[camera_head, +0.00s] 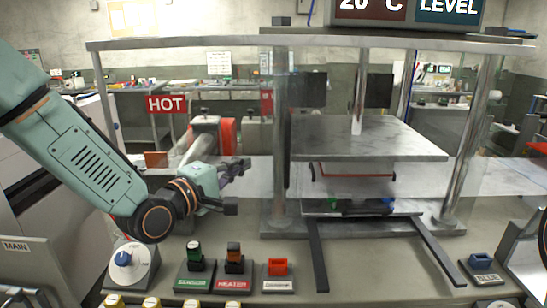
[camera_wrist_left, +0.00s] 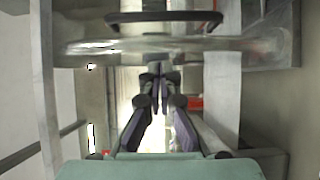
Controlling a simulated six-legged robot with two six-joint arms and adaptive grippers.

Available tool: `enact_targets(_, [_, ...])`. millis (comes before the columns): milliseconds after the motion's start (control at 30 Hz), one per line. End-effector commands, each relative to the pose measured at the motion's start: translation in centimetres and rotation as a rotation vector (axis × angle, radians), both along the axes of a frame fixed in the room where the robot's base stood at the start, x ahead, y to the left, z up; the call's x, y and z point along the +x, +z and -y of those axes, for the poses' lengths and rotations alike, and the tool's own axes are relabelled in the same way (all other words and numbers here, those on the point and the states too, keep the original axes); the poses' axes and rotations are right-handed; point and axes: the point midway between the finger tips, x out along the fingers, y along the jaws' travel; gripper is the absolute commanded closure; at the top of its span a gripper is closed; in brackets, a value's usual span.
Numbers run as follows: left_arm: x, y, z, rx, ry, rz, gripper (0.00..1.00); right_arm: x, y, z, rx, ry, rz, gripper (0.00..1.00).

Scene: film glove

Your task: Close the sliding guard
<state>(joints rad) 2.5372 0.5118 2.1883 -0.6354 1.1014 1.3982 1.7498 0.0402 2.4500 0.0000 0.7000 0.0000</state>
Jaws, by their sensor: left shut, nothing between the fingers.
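The sliding guard seems to be a clear panel, hard to make out, at the left of the press frame. A dark upright bar (camera_head: 287,150), which looks like its handle, stands beside the press's front left post (camera_head: 279,130). In the left wrist view the bar (camera_wrist_left: 165,17) lies across the top, beyond the shiny post (camera_wrist_left: 160,46). My left gripper (camera_head: 240,168) is shut and empty, left of the post and apart from the bar. Its fingers (camera_wrist_left: 156,72) meet in the wrist view, pointing toward the post. My right gripper is not in view.
The press has a grey upper plate (camera_head: 370,140) and a lower tray on two dark rails (camera_head: 317,255). A HOT sign (camera_head: 166,104) hangs behind.

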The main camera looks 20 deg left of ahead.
Motion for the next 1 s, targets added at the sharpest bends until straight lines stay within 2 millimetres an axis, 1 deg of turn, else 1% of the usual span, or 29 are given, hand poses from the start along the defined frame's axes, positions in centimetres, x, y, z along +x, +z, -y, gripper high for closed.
enact_targets(367, [5.5, 0.0, 2.0, 0.006, -0.006, 0.002, 1.0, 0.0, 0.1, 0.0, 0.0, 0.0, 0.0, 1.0])
enact_targets(500, [6.1, 0.0, 3.4, 0.004, -0.005, 0.0, 1.0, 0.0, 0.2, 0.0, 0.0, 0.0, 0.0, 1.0])
enact_targets(700, [6.8, 0.0, 4.8, 0.003, -0.002, 0.001, 1.0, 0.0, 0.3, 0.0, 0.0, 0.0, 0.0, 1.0])
enact_targets(1000, [7.1, 0.0, 5.3, 0.0, -0.001, 0.001, 1.0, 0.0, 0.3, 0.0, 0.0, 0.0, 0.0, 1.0])
